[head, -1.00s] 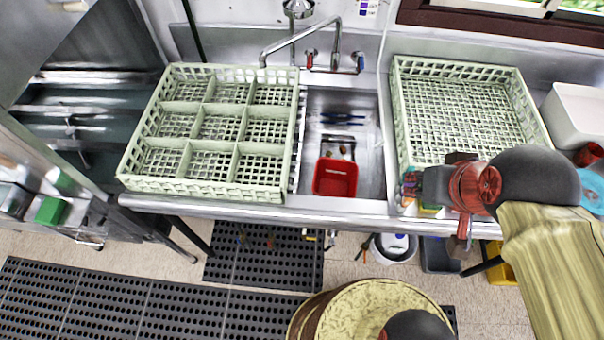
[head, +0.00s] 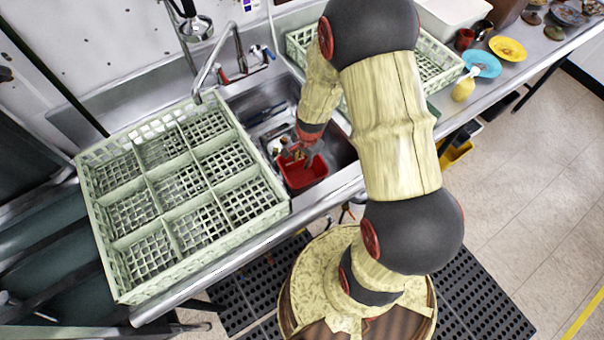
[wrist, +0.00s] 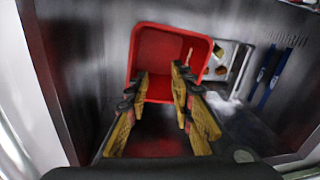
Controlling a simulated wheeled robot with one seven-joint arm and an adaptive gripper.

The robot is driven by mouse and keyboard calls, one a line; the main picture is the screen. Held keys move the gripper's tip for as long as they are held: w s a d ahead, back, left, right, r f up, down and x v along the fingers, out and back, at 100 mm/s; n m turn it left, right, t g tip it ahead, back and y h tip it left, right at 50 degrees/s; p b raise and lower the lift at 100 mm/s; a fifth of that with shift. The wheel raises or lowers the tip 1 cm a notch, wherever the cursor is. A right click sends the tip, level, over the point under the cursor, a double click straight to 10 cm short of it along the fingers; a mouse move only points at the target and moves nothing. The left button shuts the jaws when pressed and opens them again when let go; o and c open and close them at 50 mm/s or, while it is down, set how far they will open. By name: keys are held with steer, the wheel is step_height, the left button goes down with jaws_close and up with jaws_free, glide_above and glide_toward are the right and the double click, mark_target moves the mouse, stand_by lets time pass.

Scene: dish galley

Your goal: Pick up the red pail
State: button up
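The red pail (head: 303,179) is a small square open-topped container in the sink basin. In the wrist view the pail (wrist: 158,38) is at top centre, with its open top facing the camera. My gripper (head: 293,152) is at the pail in the head view, reaching down into the sink. In the wrist view the two yellow-padded fingers of my gripper (wrist: 160,78) are spread apart, with their tips overlapping the near side of the pail. Nothing shows between them but the pail behind; whether they touch it I cannot tell.
The sink walls (wrist: 75,50) stand close around. Blue-handled utensils (wrist: 268,78) lie in the basin right of the pail. A divided green rack (head: 130,285) stands left of the sink and another rack (head: 440,68) right. The faucet (head: 215,62) rises behind.

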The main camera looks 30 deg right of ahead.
mark_target(311, 185)
steer(key=s+f+m, duration=0.1)
steer(key=f, duration=0.2)
steer(key=s+d+f+m, duration=0.1)
steer(key=f, duration=0.3)
steer(key=s+f+m, duration=0.1)
steer(key=f, duration=0.3)
steer(key=shift+s+d+g+b, duration=0.25)
steer(key=shift+g+b, duration=0.15)
steer(key=shift+w+f+b, duration=0.1)
steer(key=shift+f+b, duration=1.15)
steer(key=shift+f, duration=1.45)
steer(key=shift+c, duration=1.2)
jaws_close()
